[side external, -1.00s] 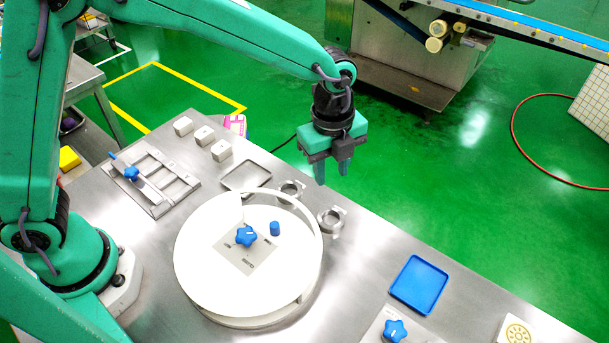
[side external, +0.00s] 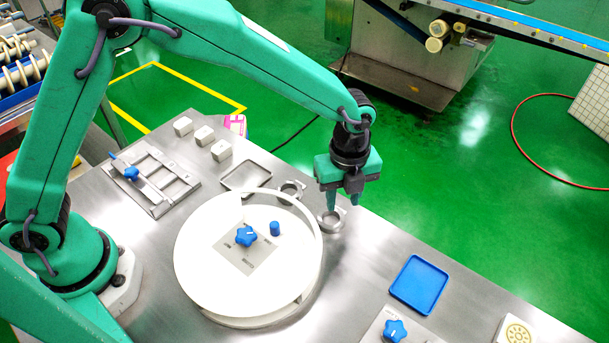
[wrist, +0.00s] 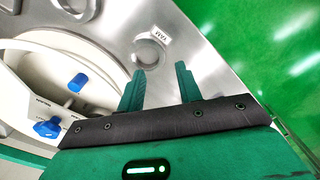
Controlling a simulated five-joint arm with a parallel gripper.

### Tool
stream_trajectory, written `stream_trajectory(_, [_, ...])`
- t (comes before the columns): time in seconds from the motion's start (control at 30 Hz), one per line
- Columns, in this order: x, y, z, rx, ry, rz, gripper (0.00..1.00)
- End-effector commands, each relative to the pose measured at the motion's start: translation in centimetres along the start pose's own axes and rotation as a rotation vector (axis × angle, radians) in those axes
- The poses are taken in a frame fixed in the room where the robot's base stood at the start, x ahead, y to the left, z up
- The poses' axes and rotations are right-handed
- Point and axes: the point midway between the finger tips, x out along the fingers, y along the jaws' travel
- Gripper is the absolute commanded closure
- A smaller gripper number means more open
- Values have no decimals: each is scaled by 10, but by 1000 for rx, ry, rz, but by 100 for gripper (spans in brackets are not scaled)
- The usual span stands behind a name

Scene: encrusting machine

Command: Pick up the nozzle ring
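Two small silvery metal rings lie on the steel table behind the white round drum; I cannot tell which is the nozzle ring. The nearer ring (side external: 331,222) is just below my gripper (side external: 343,204) in the side view. The other ring (side external: 291,190) is farther left. In the wrist view the nearer ring (wrist: 149,50) lies beyond my fingertips (wrist: 160,70), by a label reading "YAM". My gripper is open, pointing down, its two green fingers apart with nothing between them. It appears to be above the table, not touching the ring.
The white drum (side external: 205,268) with blue knobs stands close to the left of the rings. A shallow metal tray (side external: 246,178), white blocks (side external: 204,134) and a slatted frame (side external: 165,184) lie farther left. A blue tray (side external: 420,284) is at right. The table's far edge is close by.

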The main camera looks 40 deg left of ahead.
Motion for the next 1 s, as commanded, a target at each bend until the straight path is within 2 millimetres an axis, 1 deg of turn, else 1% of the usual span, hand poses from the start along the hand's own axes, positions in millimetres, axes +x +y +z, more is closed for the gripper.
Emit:
stream_trajectory(0.17, [5, 0, 0, 0, 0, 2, 65])
stream_trajectory(0.27, [13, 0, 1, -1, 0, 2, 65])
stream_trajectory(0.5, [41, -2, 2, 0, 0, 3, 65])
stream_trajectory(0.6, [48, -2, 2, 0, 0, 2, 65])
stream_trajectory(0.73, [52, -2, 2, 0, 0, 1, 65])
stream_trajectory(1.0, [52, -2, 2, 0, 0, 0, 65])
